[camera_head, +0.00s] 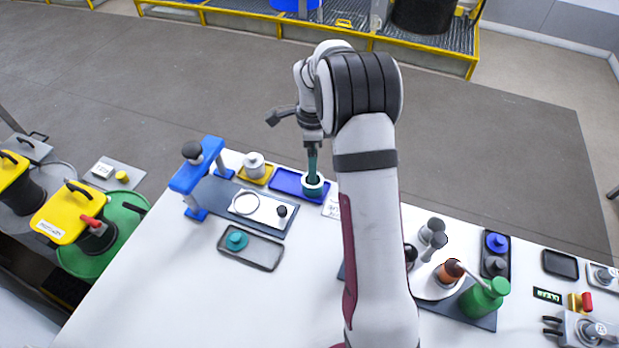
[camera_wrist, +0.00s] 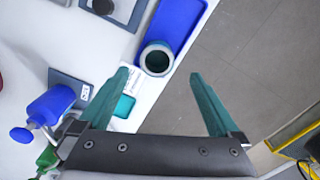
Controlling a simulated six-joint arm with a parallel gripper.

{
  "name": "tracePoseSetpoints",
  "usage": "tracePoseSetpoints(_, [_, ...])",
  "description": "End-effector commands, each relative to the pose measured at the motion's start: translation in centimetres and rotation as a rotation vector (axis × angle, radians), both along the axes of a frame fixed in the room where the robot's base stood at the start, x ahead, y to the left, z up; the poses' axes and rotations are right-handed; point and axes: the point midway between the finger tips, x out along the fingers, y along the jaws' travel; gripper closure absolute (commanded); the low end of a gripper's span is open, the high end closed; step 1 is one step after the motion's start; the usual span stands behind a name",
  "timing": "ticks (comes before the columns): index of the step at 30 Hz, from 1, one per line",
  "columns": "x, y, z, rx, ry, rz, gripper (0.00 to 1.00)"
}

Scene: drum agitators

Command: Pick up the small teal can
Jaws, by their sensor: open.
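A small round open can (camera_head: 315,190) with a pale grey-teal wall and rim stands at the right end of a blue tray (camera_head: 286,180). It also shows in the wrist view (camera_wrist: 146,65), dark inside. My gripper (camera_head: 312,174) points down over this can, with its teal fingers spread. In the wrist view my gripper (camera_wrist: 158,75) has a finger either side of the can's line, with the can at the tips; I cannot tell the height gap. A round teal piece with a knob (camera_head: 237,240) sits in a dark tray. A teal patch (camera_wrist: 123,107) is partly hidden behind the left finger.
A blue stand (camera_head: 196,172) and a silver knobbed pot (camera_head: 255,165) are left of the blue tray. A white label (camera_head: 332,209) lies to its right. A green bottle (camera_head: 485,298) and brown-topped jar (camera_head: 450,272) stand right of my arm. The front-left table is clear.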

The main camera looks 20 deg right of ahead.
Motion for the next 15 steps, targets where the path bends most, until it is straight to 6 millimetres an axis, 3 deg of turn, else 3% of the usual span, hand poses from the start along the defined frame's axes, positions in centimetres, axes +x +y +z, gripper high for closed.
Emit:
tracePoseSetpoints(12, [-0.6,0.0,-7.0,0.001,0.002,0.002,0.02])
tracePoseSetpoints(15, [-0.5,0.0,-7.6,0.0,-0.001,0.002,0.02])
